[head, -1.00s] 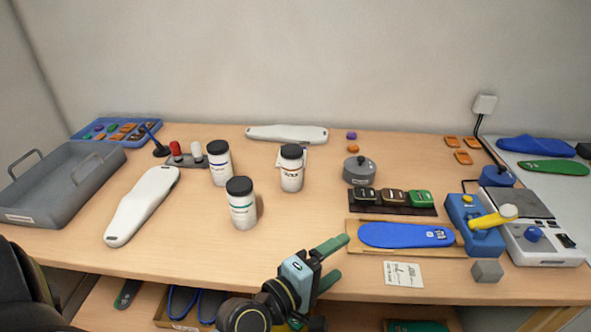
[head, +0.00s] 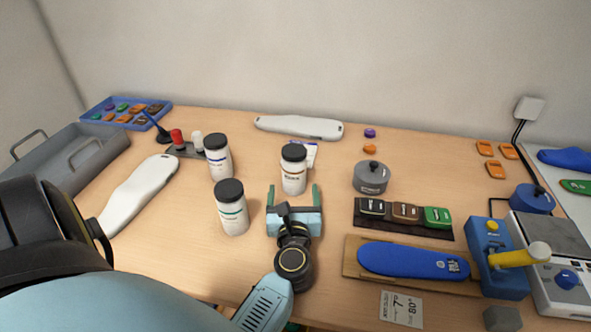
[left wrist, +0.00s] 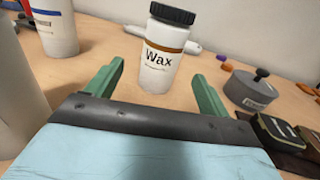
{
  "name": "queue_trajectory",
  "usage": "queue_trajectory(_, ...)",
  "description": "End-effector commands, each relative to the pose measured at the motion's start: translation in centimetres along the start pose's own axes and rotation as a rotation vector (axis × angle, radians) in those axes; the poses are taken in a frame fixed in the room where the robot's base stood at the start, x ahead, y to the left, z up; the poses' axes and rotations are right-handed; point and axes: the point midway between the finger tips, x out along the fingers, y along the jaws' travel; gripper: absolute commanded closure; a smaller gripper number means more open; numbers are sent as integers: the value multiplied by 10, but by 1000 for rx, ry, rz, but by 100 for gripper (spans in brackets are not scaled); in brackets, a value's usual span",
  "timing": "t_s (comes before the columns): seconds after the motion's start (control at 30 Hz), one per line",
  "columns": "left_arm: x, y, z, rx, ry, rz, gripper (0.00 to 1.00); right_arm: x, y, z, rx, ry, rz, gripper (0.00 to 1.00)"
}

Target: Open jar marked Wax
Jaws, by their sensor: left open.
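The jar marked Wax (head: 293,170) is white with a black ridged lid and a brown band. It stands upright on the table, lid on. In the left wrist view the Wax jar (left wrist: 161,55) is straight ahead, its label readable. My left gripper (head: 293,192) is open, its green fingers pointing at the jar from the near side. In the left wrist view the fingers (left wrist: 155,90) are spread wide, with the jar beyond and between them, apart from both. My right gripper is not in view.
Two similar jars, one blue-banded (head: 218,158) and one green-banded (head: 231,208), stand to the left. A grey lidded pot (head: 370,178) is to the right. A white form (head: 299,126) lies behind. A blue insole (head: 413,261) lies on a board at front right.

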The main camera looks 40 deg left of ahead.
Motion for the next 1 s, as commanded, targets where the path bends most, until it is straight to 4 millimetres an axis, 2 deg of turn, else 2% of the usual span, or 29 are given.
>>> queue_trajectory(0.1,21,0,2,2,-3,0,20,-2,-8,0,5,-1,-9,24)
queue_trajectory(0.2,30,0,1,2,-1,0,20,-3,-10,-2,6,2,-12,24)
queue_trajectory(0.37,41,-1,1,4,-3,-1,20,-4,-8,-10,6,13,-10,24)
queue_trajectory(0.6,76,-2,2,4,-3,-1,20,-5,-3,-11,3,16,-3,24)
queue_trajectory(0.73,84,-2,1,3,-1,-1,20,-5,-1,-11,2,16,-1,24)
queue_trajectory(0.93,84,-2,1,3,-1,-1,20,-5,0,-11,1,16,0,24)
queue_trajectory(1.0,84,-2,1,3,-1,-2,28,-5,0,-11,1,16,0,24)
